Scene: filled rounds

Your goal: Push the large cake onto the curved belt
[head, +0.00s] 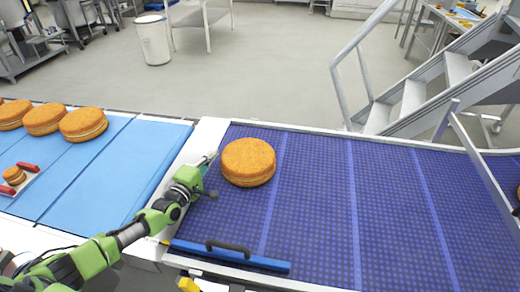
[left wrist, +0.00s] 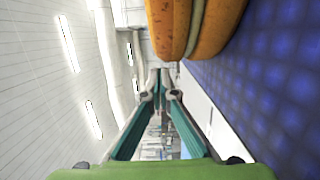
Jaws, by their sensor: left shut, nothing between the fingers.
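The large cake (head: 248,162) is a round golden layered cake, lying flat on the left end of the purple-blue belt (head: 320,190). It also shows at the top of the left wrist view (left wrist: 194,25), close beside the fingers. My left gripper (head: 207,160) is at the cake's left side, over the white strip between the two belts. In the left wrist view its fingers (left wrist: 160,78) come together with nothing between them. I cannot tell whether the gripper touches the cake. My right gripper is not in view.
Several more cakes (head: 84,124) stand on the light blue belt (head: 115,165) at left, near a small tray (head: 20,178) holding a small cake. A blue bar with a black handle (head: 228,255) lies along the belt's near edge. Metal stairs (head: 415,90) stand behind.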

